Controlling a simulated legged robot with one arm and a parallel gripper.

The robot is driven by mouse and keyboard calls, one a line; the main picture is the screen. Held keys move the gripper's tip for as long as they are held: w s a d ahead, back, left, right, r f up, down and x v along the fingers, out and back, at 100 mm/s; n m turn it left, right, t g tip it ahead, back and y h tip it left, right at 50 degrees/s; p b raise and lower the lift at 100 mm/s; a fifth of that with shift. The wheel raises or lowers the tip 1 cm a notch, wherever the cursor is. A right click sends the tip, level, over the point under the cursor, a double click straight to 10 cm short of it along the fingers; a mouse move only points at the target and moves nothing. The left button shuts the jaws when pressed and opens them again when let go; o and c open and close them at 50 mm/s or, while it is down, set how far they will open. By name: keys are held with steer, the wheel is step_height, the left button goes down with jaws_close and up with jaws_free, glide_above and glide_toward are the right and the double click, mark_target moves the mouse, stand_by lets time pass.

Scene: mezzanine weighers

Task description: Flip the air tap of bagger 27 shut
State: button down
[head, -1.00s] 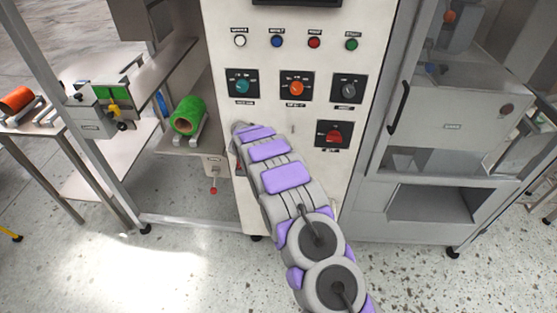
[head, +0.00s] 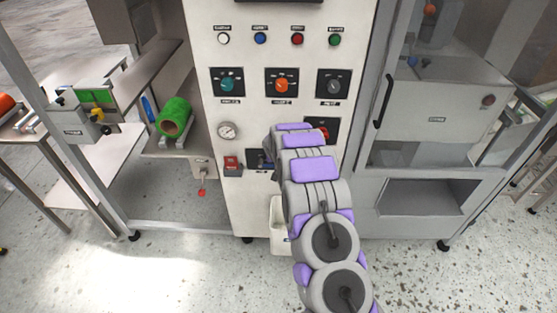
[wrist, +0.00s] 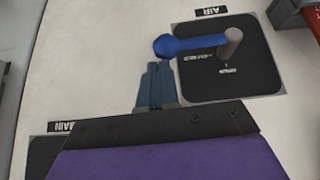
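The air tap shows in the wrist view as a blue lever with a round knob (wrist: 168,46) and a grey pivot post (wrist: 233,38). It is on a dark plate (wrist: 255,75) labelled AIR, seen upside down; the lever lies roughly sideways across the plate. Two smaller marks on the plate are too small to read. My gripper (wrist: 157,66) has its narrow fingers together, with the tips right beside the knob. I cannot tell whether they touch it. In the head view the plate (head: 256,160) is partly covered by my arm, and the fingers are hidden.
A red switch (head: 232,164) and a gauge (head: 228,131) sit left of the plate. The MAIN plate (wrist: 45,150) is at the wrist view's lower left. Rotary knobs line the panel above, including an orange one (head: 282,85). A pale bin (head: 277,230) is below.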

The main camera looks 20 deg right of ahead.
steer(key=shift+s+d+f, duration=0.1)
steer(key=shift+s+f, duration=0.2)
steer(key=shift+f, duration=0.15)
steer(key=s+r+p, duration=0.2)
steer(key=s+r, duration=0.2)
steer(key=r, duration=0.8)
steer(key=shift+s+d+r+p, duration=0.35)
steer(key=shift+d, duration=0.1)
steer(key=shift+a, duration=0.1)
